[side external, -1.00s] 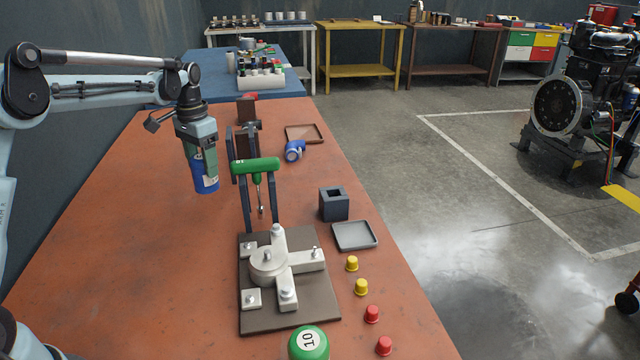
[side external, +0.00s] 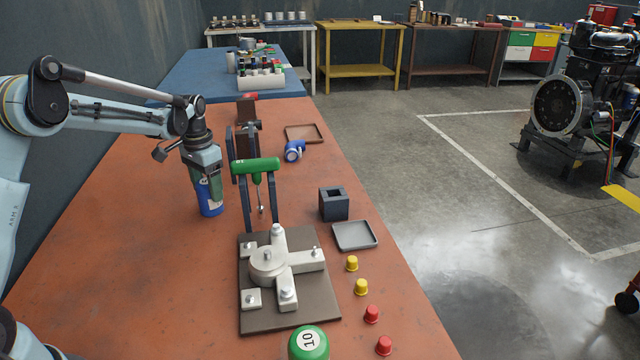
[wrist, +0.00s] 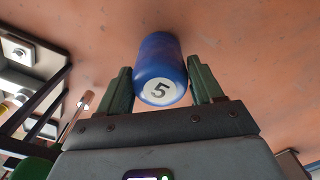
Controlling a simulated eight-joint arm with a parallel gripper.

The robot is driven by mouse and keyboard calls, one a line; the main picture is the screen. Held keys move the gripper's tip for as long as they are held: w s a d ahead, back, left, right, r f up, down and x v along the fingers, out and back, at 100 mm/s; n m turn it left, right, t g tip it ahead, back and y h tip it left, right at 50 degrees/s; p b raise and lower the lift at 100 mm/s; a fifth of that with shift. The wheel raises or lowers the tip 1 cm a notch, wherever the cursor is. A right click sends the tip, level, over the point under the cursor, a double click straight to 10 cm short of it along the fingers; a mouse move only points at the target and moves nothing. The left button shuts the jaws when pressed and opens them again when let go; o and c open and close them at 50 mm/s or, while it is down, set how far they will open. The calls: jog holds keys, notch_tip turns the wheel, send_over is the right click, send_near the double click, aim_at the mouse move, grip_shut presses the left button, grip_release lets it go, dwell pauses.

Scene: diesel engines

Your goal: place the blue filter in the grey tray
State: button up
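The blue filter (side external: 210,206) is upright between the green fingers of my gripper (side external: 207,184), left of the green-handled stand in the side view. In the wrist view the filter (wrist: 159,62) shows its white end marked 5, with a finger of my gripper (wrist: 160,76) close against each side. My gripper appears shut on it. I cannot tell whether its base touches the table. The grey tray (side external: 355,235) lies empty near the right table edge, well to the right of the gripper.
The green-handled stand (side external: 256,165) and a brown plate with a pale fixture (side external: 268,265) stand between filter and tray. A dark square block (side external: 334,204) is just behind the tray. Yellow (side external: 352,263) and red caps (side external: 372,314) line the right edge. A green canister (side external: 308,343) is in front.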

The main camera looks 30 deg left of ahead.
jog(key=o, duration=0.3)
jog(key=shift+o, duration=0.2)
notch_tip(320, 180, up, 12)
jog(key=s+d+r+t, duration=0.1)
jog(key=s+d+t, duration=0.4)
jog(key=s+d, duration=0.8)
jog(key=shift+d+r+n, duration=0.3)
jog(key=shift+d, duration=0.9)
jog(key=shift+o, duration=0.3)
jog(key=s+d+f+t, duration=0.2)
jog(key=s+d+f, duration=0.1)
jog(key=s+f, duration=0.1)
jog(key=shift+s, duration=0.4)
